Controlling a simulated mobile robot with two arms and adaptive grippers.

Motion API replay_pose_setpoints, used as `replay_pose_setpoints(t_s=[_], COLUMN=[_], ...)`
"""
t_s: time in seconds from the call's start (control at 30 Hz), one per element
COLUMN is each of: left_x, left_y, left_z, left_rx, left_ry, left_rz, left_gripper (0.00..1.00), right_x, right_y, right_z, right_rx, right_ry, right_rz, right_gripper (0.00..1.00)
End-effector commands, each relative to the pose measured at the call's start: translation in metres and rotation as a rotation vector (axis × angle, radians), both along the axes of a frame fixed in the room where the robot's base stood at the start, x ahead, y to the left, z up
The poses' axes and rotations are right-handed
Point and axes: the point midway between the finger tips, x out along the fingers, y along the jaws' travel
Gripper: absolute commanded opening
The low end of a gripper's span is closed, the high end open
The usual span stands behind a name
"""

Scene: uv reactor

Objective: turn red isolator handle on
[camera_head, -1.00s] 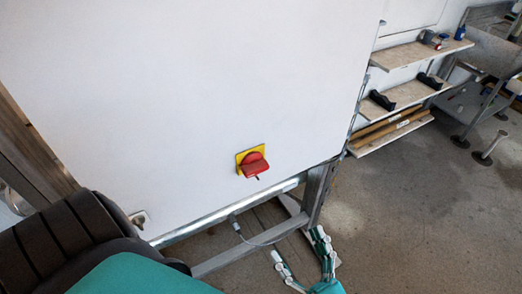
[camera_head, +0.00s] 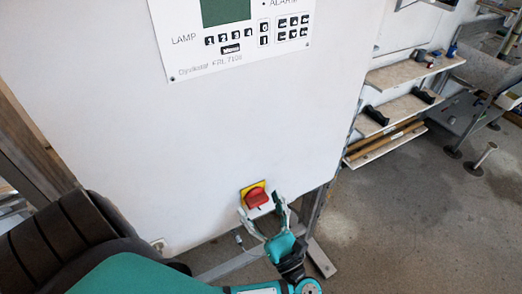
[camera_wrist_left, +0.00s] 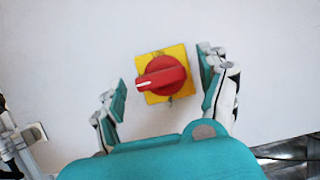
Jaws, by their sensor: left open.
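The red isolator handle (camera_head: 257,197) sits on a yellow square plate (camera_head: 246,188) low on the white cabinet front. In the left wrist view the red handle (camera_wrist_left: 162,75) lies roughly sideways, with a white mark at its left end, on the yellow plate (camera_wrist_left: 183,54). My left gripper (camera_head: 262,206) is open just in front of and below the handle. In the wrist view the left gripper (camera_wrist_left: 160,78) has one finger on each side of the plate, apart from the handle. My right gripper is not in view.
The white cabinet (camera_head: 170,130) carries a control panel (camera_head: 235,35) with a screen and buttons above. A metal frame (camera_head: 315,205) runs below and beside it. Wooden shelves (camera_head: 405,70) with tools stand at the right.

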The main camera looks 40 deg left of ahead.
Motion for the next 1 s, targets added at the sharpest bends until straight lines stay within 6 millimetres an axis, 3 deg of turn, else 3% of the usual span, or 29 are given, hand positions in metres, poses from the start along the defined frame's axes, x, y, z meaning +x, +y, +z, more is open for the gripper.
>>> replay_pose_setpoints(t_s=[0.3,0.7,1.0], left_x=[0.001,0.001,-0.001], left_y=[0.002,0.002,0.002], left_z=[0.0,0.0,-0.005], left_rx=[0.0,0.0,0.011], left_ry=[0.001,0.001,0.036], left_rz=[0.0,0.0,0.001], left_gripper=[0.74,0.21,0.2], right_x=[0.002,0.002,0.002], right_y=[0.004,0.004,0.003], right_z=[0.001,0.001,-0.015], right_rx=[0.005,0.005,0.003], right_ry=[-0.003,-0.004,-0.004], right_rz=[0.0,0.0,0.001], right_gripper=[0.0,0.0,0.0])
